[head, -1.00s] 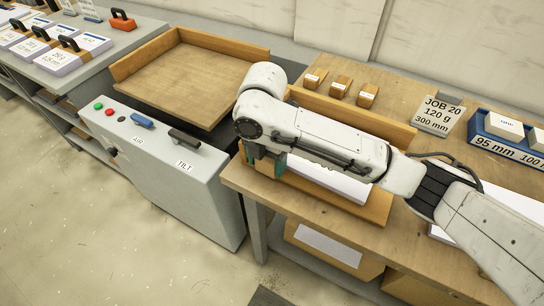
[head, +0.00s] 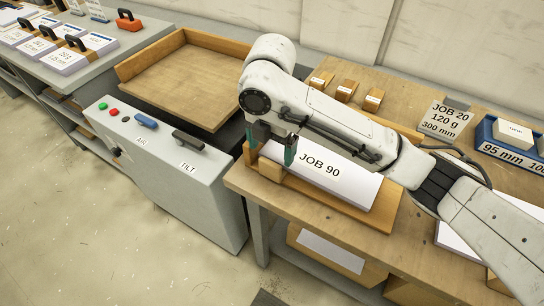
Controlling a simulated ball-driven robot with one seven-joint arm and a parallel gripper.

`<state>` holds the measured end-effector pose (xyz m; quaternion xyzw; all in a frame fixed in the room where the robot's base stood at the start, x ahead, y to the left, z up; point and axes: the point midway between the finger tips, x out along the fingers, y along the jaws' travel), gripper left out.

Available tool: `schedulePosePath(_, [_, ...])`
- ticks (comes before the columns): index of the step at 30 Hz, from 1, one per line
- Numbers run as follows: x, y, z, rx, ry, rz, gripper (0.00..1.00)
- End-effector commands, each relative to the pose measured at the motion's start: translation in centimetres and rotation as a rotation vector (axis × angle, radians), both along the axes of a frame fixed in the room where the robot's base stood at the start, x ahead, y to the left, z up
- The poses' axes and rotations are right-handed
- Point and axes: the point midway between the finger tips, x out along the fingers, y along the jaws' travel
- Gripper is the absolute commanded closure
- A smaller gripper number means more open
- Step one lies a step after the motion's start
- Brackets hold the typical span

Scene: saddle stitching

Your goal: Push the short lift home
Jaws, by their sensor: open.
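A white stack of paper marked JOB 90 (head: 335,175) lies in a shallow wooden tray (head: 385,212) on the bench, near its left end. I take this stack for the lift, but no label calls it short. A wooden block (head: 270,171) sits at the stack's left end. My gripper (head: 274,150) is open and points down over the left end of the stack, its dark teal-tipped fingers apart. One fingertip is by the stack's left edge; I cannot tell whether it touches. My arm hides the stack's back edge and part of the tray.
Left of the bench, a grey control box (head: 175,170) with AIR and TILT levers stands before an empty wooden tray table (head: 190,85). Small labelled wooden blocks (head: 345,91) stand behind my arm. A JOB 20 sign (head: 447,118) and a blue bin (head: 485,140) are at right.

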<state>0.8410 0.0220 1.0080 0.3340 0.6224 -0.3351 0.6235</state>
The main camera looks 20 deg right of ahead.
Motion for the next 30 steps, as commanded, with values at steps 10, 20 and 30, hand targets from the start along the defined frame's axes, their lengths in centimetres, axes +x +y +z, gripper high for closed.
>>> schedulePosePath(10, [0.2, -0.1, 5.5, 0.0, -0.007, 0.001, 0.02])
schedulePosePath(20, [0.0, -0.1, 6.0, 0.0, -0.002, 0.0, 0.02])
schedulePosePath(30, [0.0, -0.1, 5.9, 0.0, -0.001, 0.0, 0.02])
